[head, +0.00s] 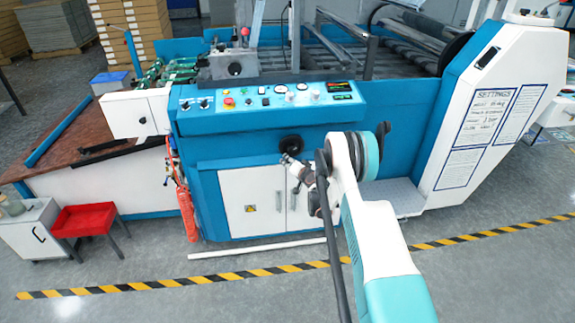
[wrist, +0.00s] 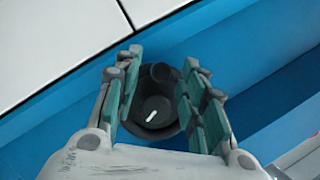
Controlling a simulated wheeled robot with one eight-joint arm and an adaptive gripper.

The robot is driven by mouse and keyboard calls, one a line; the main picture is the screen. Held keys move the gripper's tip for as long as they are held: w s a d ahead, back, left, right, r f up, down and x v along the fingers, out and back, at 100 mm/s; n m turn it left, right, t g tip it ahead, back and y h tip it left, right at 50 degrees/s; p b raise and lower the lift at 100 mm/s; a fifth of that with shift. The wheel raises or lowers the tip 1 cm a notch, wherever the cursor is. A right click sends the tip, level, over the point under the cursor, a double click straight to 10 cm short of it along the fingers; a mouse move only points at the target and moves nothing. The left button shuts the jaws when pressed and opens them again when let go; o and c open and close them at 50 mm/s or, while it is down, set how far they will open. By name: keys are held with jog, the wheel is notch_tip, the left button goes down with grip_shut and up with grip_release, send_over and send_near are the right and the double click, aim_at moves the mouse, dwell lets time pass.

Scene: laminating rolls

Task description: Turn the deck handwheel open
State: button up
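The deck handwheel is a dark round knob (head: 290,144) on the blue front of the machine, above the white cabinet doors. My gripper (head: 287,160) is just in front of and below it in the head view. In the wrist view the handwheel (wrist: 152,115) shows its face with a short white mark and a round dark grip at its upper edge. The teal-padded fingers of my gripper (wrist: 161,60) are spread on either side of it and overlap its edges. I cannot tell whether the pads touch it.
The control panel (head: 270,97) with buttons and gauges is above the handwheel. White cabinet doors (head: 250,200) are below. A white settings panel (head: 490,115) rises at right.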

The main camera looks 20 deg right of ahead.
jog(key=shift+b+x, duration=0.3)
jog(key=shift+x, duration=1.05)
jog(key=shift+c, duration=0.3)
grip_shut()
